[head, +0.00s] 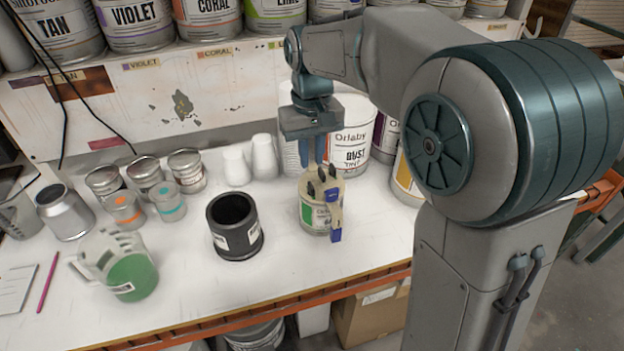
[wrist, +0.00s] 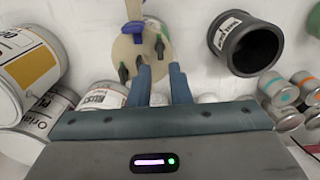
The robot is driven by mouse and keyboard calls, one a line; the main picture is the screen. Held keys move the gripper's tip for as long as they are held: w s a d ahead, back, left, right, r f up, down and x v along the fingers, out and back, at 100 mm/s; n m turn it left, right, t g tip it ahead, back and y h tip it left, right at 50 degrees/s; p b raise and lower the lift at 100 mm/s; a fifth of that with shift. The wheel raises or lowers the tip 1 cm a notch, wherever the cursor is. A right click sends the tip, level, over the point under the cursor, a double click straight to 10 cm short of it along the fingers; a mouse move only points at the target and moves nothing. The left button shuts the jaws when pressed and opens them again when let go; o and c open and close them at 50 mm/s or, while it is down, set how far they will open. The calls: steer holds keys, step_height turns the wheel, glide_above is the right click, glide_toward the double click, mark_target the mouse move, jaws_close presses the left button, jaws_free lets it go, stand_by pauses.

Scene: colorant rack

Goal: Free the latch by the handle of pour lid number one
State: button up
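A small can (head: 314,218) with a green and white label stands upright on the white bench. A beige pour lid (head: 318,190) sits on it, with several dark latches on top and blue parts at its right and front side. In the wrist view the lid (wrist: 150,62) shows from above, with a blue handle (wrist: 133,34) at its far edge and dark latches around it. My gripper (head: 313,168) is above the back part of the lid, fingers pointing down. The wrist view shows its two fingers (wrist: 161,70) apart with nothing between them. I cannot tell whether they touch the lid.
A black cup (head: 236,245) stands left of the can. A measuring jug (head: 103,260) with green liquid and several small tins (head: 123,209) are further left. White bottles (head: 264,156) and a large white can (head: 351,140) stand behind. The bench front is clear.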

mark_target(312, 186)
step_height(312, 186, down, 8)
steer(key=shift+r+p, duration=0.1)
steer(key=shift+p, duration=0.25)
jaws_close()
